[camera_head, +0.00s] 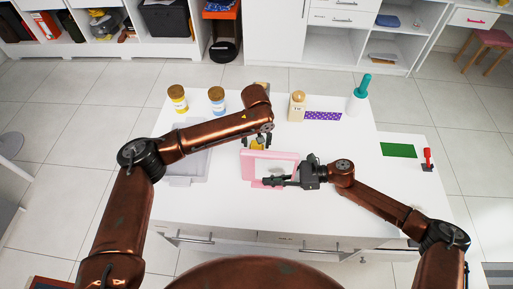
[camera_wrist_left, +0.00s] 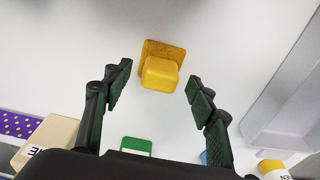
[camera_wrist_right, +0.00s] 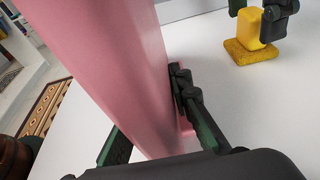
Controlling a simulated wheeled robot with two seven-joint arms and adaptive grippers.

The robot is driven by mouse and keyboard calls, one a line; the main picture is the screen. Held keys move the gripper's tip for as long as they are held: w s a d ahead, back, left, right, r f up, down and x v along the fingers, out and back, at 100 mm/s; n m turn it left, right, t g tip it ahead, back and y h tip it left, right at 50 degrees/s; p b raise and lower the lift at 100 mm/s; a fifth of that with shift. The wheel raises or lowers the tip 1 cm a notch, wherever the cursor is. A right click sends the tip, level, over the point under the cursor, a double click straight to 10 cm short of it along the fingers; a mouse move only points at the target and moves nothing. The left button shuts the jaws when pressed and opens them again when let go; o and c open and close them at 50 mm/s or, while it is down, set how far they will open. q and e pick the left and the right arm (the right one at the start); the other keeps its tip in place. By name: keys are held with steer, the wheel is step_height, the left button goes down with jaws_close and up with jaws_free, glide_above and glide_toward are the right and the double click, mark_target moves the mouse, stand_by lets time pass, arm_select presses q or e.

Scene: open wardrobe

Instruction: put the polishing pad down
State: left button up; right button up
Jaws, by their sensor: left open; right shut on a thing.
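The polishing pad (camera_wrist_left: 160,72), a flat yellow sponge with a paler yellow block handle, sits sponge side down on the white table (camera_head: 200,215), as the right wrist view (camera_wrist_right: 250,55) shows. My left gripper (camera_head: 257,146) is open above it; in the left wrist view its fingers stand apart on either side of the handle, with gaps. The head view shows only a little of the pad behind the pink frame. My right gripper (camera_head: 268,182) is shut on the edge of an upright pink-framed panel (camera_head: 247,168), which also fills much of the right wrist view (camera_wrist_right: 110,60).
A grey tray (camera_head: 180,182) lies to the left. A green mat (camera_head: 399,150) lies right.

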mark_target(256, 142)
arm_select(q)
steer(key=shift+w+f, duration=0.2)
steer(key=shift+f, duration=1)
steer(key=shift+c, duration=0.6)
steer(key=c, duration=1)
step_height(256, 142, up, 10)
steer(key=shift+r, duration=0.1)
